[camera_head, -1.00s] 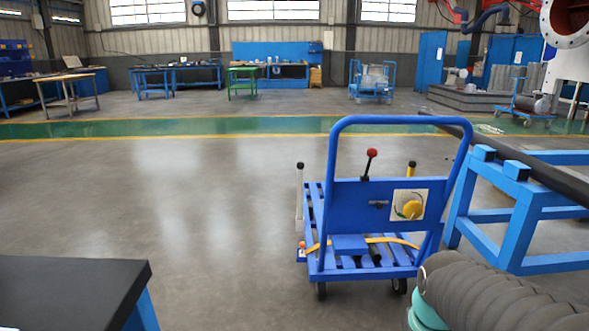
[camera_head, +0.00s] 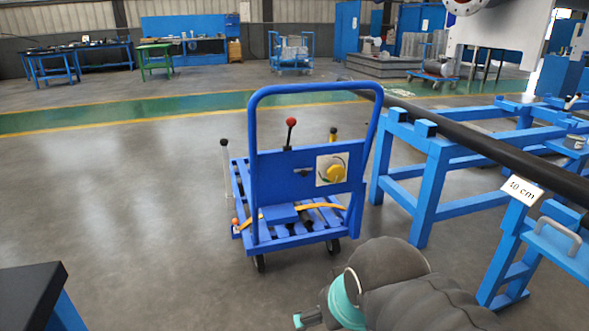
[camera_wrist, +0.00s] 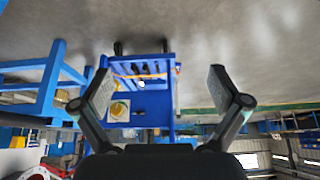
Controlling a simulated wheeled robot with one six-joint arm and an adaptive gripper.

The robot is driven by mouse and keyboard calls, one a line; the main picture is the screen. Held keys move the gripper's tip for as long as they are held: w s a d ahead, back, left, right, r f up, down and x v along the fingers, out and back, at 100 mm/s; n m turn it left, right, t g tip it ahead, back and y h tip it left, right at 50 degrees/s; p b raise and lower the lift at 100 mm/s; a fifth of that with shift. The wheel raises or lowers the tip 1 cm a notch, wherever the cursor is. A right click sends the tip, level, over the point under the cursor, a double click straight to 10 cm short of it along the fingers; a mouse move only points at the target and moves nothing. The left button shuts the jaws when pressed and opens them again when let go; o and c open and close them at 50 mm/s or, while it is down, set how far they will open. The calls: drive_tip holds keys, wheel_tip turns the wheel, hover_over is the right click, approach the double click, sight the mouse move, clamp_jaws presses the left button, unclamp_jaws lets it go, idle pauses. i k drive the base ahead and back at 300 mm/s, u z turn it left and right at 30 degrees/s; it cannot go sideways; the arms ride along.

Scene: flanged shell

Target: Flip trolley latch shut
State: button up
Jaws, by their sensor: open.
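The blue trolley (camera_head: 257,165) stands on the floor in mid picture, with a looped push handle and an upright panel. A small dark latch-like piece (camera_head: 303,171) sits on the panel, left of a yellow knob (camera_head: 335,172) on a pale plate. Its exact position is too small to tell. A red-topped lever (camera_head: 291,124) rises above the panel. My gripper (camera_wrist: 162,88) is open and empty in the wrist view, its fingers spread. The trolley (camera_wrist: 150,106) shows upside down beyond and between them, apart from them. In the head view my arm is at the lower right, short of the trolley.
A blue frame (camera_head: 428,185) carrying a long dark pipe (camera_head: 480,145) stands close right of the trolley. A dark-topped table (camera_head: 30,292) is at the lower left. The floor left of the trolley is clear. Workbenches (camera_head: 185,50) stand far back.

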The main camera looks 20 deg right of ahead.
sight(304, 172)
drive_tip(key=z, duration=0.6)
drive_tip(key=k, duration=1.35)
drive_tip(key=u, duration=0.3)
drive_tip(key=i, duration=0.85)
drive_tip(key=u, duration=0.65)
drive_tip(key=i, duration=0.75)
drive_tip(key=z, duration=0.35)
